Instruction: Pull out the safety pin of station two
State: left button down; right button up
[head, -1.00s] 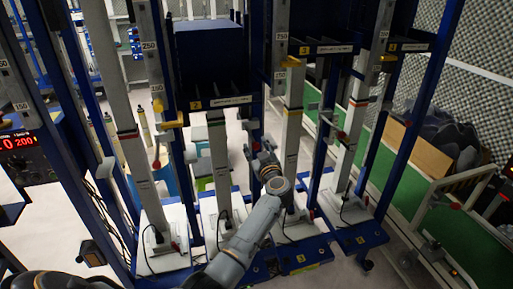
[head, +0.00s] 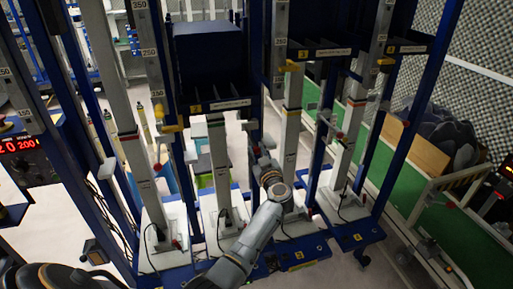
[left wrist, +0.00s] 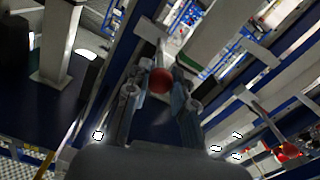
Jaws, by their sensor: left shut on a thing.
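The safety pin's round red knob (left wrist: 160,80) shows in the left wrist view. It sits between the two fingers of my left gripper (left wrist: 161,74), which are shut on it. In the head view my left gripper (head: 256,138) is at the blue post in the middle of the rack, under the shelf (head: 229,103) with a yellow number plate. There the knob is hidden or too small to make out, and I cannot tell how far the pin sits in its hole. My right gripper is not in view.
Blue posts and grey columns (head: 293,125) stand close on both sides of my left arm. Similar red knobs show on the left (head: 157,167) and right (head: 340,135). White bases with cables stand below. A green conveyor (head: 397,170) runs at the right.

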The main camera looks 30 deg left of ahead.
pick_arm(q)
jog(key=c, duration=1.1)
grip_release()
jog(key=shift+d+f, duration=0.15)
jog(key=shift+d, duration=0.05)
jog(key=shift+c, duration=0.2)
jog(key=shift+o, duration=0.2)
jog(key=shift+s, duration=0.15)
jog(key=shift+s+d, duration=0.1)
jog(key=shift+d, duration=0.1)
jog(key=v, duration=1.1)
jog(key=shift+s+d, duration=0.25)
